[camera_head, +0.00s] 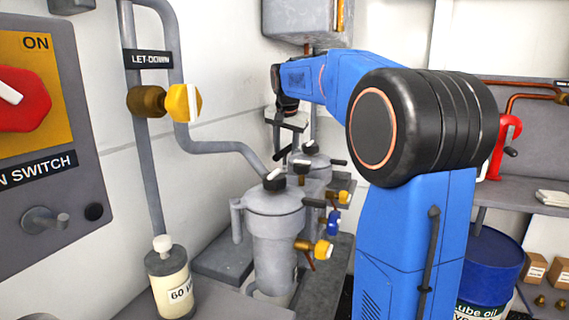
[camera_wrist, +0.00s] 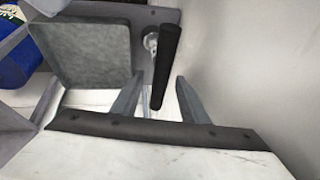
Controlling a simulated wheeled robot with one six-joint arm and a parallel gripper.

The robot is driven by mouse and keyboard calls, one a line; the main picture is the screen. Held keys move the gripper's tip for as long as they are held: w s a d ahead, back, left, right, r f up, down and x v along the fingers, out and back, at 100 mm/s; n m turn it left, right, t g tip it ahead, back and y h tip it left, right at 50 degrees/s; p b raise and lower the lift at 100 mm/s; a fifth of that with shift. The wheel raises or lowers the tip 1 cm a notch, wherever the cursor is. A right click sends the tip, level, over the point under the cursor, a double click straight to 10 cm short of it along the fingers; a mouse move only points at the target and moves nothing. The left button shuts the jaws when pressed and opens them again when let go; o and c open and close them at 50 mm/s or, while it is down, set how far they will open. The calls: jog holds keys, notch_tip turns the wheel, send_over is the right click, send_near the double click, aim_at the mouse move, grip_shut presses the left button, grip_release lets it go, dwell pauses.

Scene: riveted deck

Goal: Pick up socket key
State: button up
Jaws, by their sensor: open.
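A black bar-shaped handle (camera_wrist: 167,60), likely the socket key, shows in the wrist view with a small pale metal fitting beside its upper part. My gripper (camera_wrist: 160,78) is open, with one finger to the left of the bar's lower end and one to the right. I cannot tell how far the bar lies beyond the fingertips, and no clear contact shows. In the head view my gripper (camera_head: 289,122) points down above the grey canisters, near the wall.
A grey canister (camera_head: 273,240) with valves stands below, and a second canister (camera_head: 313,170) is behind it. A grey pipe (camera_head: 225,147) runs along the wall to the left. In the wrist view a grey square block (camera_wrist: 85,55) lies left of the bar, and a pale wall is on the right.

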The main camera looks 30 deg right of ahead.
jog(key=shift+x, duration=0.75)
grip_shut()
jog(key=shift+r, duration=0.1)
jog(key=shift+s+d+r, duration=0.15)
jog(key=shift+s+r, duration=0.05)
jog(key=shift+r, duration=0.4)
notch_tip(320, 180, up, 6)
jog(key=shift+s+f, duration=0.1)
jog(key=s+d, duration=1.2)
jog(key=s, duration=0.3)
jog(key=shift+s+f, duration=0.1)
jog(key=shift+s, duration=0.05)
